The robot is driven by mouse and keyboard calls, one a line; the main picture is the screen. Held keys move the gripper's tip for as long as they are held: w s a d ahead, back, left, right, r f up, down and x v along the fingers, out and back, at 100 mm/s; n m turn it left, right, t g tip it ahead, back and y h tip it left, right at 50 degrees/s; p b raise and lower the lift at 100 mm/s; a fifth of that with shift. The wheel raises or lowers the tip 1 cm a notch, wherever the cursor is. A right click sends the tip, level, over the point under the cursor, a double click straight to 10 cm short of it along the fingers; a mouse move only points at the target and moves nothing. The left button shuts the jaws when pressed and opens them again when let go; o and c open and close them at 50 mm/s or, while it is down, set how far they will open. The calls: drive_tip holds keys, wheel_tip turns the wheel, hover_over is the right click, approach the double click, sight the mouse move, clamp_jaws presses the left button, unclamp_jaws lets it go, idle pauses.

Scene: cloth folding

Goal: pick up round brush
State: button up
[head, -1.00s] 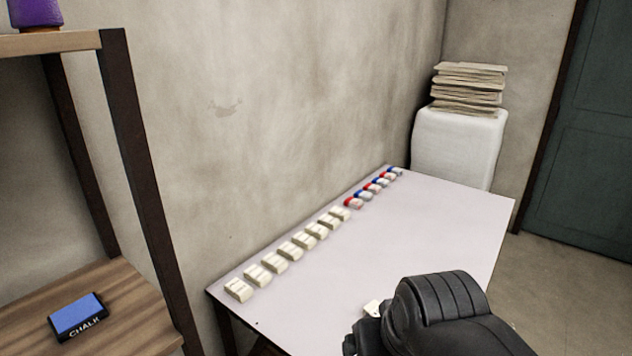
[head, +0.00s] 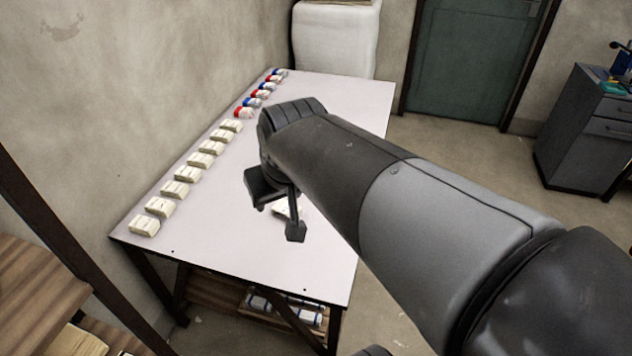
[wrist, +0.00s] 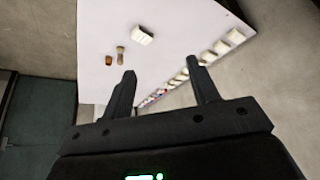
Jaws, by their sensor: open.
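In the wrist view, a small upright-looking thing with a pale head and tan lower part (wrist: 120,56) lies or stands on the table; it may be the round brush, but it is too small to be sure. A small orange-brown thing (wrist: 109,60) is just beside it. In the head view both are not seen, likely hidden behind my arm. My gripper (head: 275,212) is open and empty above the table, its fingers spread (wrist: 160,72). The possible brush is beyond the left finger in the wrist view, apart from it.
A white block (wrist: 142,35) lies close by on the pale table (head: 235,245). Rows of cream packets (head: 190,172) and red, white and blue items (head: 258,95) line the wall side. A wooden shelf (head: 40,290) stands at left. The table's front is clear.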

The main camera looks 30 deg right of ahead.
drive_tip(key=w+d+f, duration=0.2)
drive_tip(key=w+d, duration=0.2)
drive_tip(key=w, duration=0.3)
drive_tip(key=w+d+f+m, duration=0.1)
drive_tip(key=w+d+f, duration=0.2)
drive_tip(key=w, duration=0.3)
drive_tip(key=w+d+f, duration=0.2)
drive_tip(key=w+d, duration=0.2)
drive_tip(key=w, duration=0.3)
drive_tip(key=shift+m+g+h, duration=0.3)
drive_tip(key=shift+m+g, duration=0.3)
drive_tip(key=shift+w+d+f, duration=2.6)
drive_tip(key=shift+f, duration=2.1)
drive_tip(key=shift+w+d+f, duration=2.6)
drive_tip(key=shift+w+f, duration=0.05)
drive_tip(key=shift+f, duration=2.05)
drive_tip(key=shift+w+d+f, duration=2.6)
drive_tip(key=shift+f, duration=2.1)
drive_tip(key=shift+c, duration=0.2)
drive_tip(key=c, duration=1)
